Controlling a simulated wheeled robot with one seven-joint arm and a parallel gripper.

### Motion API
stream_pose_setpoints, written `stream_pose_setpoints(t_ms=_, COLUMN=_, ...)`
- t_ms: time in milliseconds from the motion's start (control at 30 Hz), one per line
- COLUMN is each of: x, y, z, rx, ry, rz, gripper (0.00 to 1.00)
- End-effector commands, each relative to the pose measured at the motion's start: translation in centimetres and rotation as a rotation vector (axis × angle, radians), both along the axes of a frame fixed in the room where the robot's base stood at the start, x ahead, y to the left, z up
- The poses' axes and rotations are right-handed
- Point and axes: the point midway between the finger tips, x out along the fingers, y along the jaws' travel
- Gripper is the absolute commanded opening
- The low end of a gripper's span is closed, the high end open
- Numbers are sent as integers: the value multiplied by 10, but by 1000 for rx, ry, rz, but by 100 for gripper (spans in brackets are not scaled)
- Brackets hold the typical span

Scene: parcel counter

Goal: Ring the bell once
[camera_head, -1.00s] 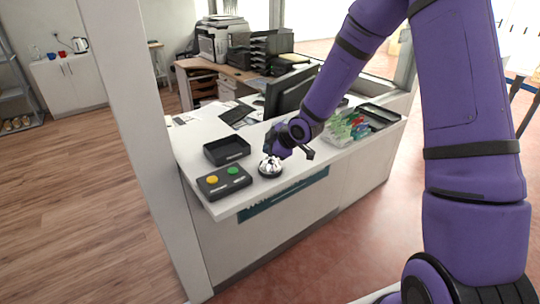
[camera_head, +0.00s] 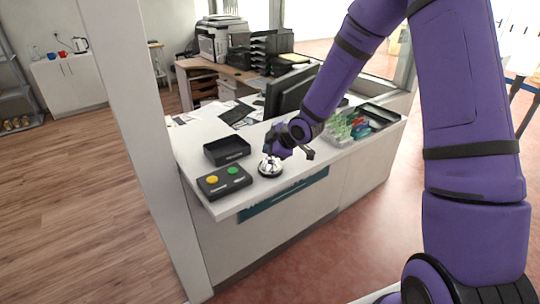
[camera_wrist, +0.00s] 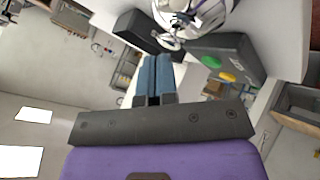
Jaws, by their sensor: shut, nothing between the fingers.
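The bell (camera_head: 270,170) is a shiny chrome dome on a dark base, standing on the counter (camera_head: 309,172) near its front edge. It also shows at the top of the wrist view (camera_wrist: 205,12), cut off by the frame edge. My gripper (camera_head: 273,156) is right above the bell in the head view, its fingers small and hard to make out. In the wrist view my gripper's blue-grey fingers (camera_wrist: 155,58) are together with nothing between them. I cannot tell whether they touch the bell.
A black box with a yellow and a green button (camera_head: 223,181) lies left of the bell. A black open tray (camera_head: 226,150) is behind it. A clear bin with green things (camera_head: 340,130), a dark tray (camera_head: 380,113) and a monitor (camera_head: 291,92) stand to the right and behind.

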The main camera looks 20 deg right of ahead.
Motion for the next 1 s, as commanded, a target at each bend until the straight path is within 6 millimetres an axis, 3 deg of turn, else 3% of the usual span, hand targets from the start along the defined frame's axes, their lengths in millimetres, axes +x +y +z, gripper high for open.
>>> stream_pose_setpoints(t_ms=267, x=0, y=0, z=3, rx=0, ry=-2, rz=1, gripper=0)
stream_pose_setpoints(t_ms=1000, x=0, y=0, z=59, rx=-1, ry=-1, rz=0, gripper=0)
